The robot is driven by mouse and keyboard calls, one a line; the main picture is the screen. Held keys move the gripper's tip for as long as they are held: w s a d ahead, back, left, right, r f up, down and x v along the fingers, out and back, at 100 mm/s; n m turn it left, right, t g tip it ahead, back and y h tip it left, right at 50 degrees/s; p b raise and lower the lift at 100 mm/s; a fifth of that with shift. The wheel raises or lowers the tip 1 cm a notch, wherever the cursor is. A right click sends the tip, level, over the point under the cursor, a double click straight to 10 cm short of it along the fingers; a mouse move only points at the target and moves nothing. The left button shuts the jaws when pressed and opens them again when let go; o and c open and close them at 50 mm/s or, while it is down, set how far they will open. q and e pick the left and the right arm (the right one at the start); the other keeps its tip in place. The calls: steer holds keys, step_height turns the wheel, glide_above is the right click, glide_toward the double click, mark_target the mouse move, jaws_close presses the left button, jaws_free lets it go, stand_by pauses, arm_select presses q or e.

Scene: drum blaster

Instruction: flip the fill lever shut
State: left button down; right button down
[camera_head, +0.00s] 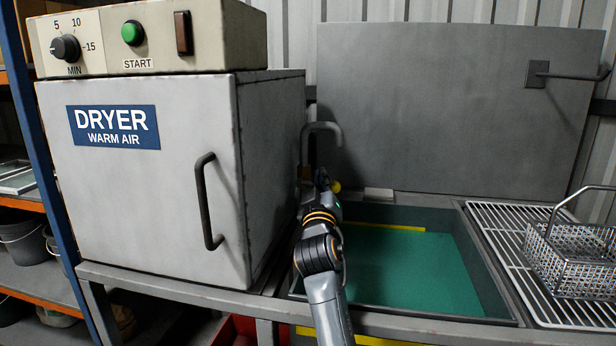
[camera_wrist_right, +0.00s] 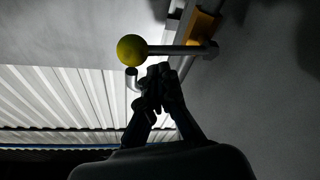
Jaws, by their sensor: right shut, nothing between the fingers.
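The fill lever is a metal rod (camera_wrist_right: 178,50) with a yellow ball knob (camera_wrist_right: 132,48) in the right wrist view. The rod runs from an orange-and-grey fitting to the knob. In the head view the knob (camera_head: 337,186) peeks out beside my right gripper (camera_head: 322,178), with the rod hidden. My right gripper is shut and empty. In the wrist view its fingertips (camera_wrist_right: 158,76) appear just below the rod, close to it; I cannot tell whether they touch. The grey gooseneck spout (camera_head: 325,127) rises above the gripper. My left gripper is out of view.
The dryer (camera_head: 150,190) stands close to the left of my right arm. The tank (camera_head: 440,212) with green contents lies on the right, its grey lid (camera_head: 440,110) raised behind. A wire basket (camera_head: 575,258) sits on the slatted rack (camera_head: 500,240) at far right.

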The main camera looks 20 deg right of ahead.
step_height(320, 180, up, 9)
steer(key=shift+f, duration=0.15)
steer(key=shift+a, duration=0.1)
stand_by(0.4)
